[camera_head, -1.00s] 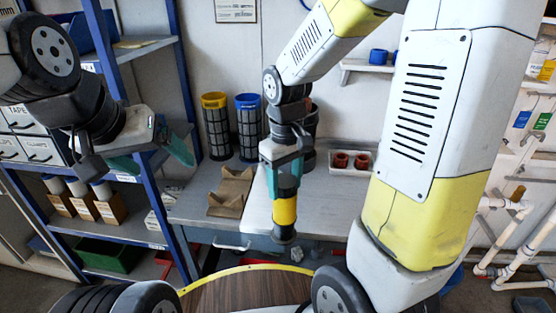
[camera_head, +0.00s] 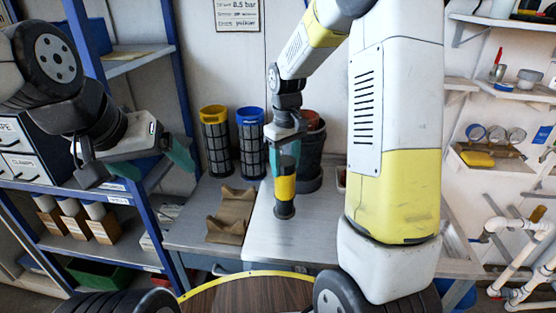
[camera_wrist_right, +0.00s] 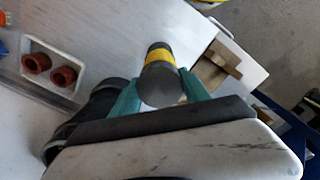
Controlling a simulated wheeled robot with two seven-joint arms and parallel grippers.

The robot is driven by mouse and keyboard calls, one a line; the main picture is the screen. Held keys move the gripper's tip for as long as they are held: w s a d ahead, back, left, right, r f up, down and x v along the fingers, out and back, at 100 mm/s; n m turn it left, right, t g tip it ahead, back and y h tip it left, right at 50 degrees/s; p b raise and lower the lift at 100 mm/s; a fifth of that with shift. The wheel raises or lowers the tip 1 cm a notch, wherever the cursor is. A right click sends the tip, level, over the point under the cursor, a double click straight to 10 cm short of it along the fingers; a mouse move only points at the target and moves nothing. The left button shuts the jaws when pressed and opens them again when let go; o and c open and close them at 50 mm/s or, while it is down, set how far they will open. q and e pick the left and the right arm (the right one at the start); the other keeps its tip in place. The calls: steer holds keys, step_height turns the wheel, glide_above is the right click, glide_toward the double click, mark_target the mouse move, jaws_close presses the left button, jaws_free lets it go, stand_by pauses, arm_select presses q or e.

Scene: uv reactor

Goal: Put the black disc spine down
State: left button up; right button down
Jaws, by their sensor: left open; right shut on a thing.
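My right gripper (camera_head: 284,160) is shut on a dark cylinder with a yellow band (camera_head: 286,186), held upright over the grey bench (camera_head: 306,237). This looks like the black disc spine, though its discs cannot be made out. Whether its lower end touches the bench is unclear. In the right wrist view, the teal fingers of this gripper (camera_wrist_right: 160,92) stand on both sides of the cylinder (camera_wrist_right: 159,56). My left gripper (camera_head: 142,168) is open and empty in front of the blue shelf rack. A brown cradle with notched ends (camera_head: 231,215) lies empty on the bench, left of the cylinder.
A yellow-topped mesh cylinder (camera_head: 216,142) and a blue-topped one (camera_head: 251,143) stand at the back. A dark, wide container (camera_head: 309,158) is behind my right gripper. A white tray (camera_wrist_right: 75,88) holds two red-brown cups. Bench between cradle and cylinder is clear.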

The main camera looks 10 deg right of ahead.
steer(key=shift+w+d+f, duration=0.1)
steer(key=shift+w+d, duration=0.05)
steer(key=shift+w, duration=0.55)
steer(key=shift+w+d+f, duration=0.1)
steer(key=shift+w, duration=0.6)
steer(key=shift+w+f, duration=0.15)
steer(key=shift+f, duration=1.7)
steer(key=c, duration=0.6)
jaws_free()
steer(key=shift+o, duration=0.2)
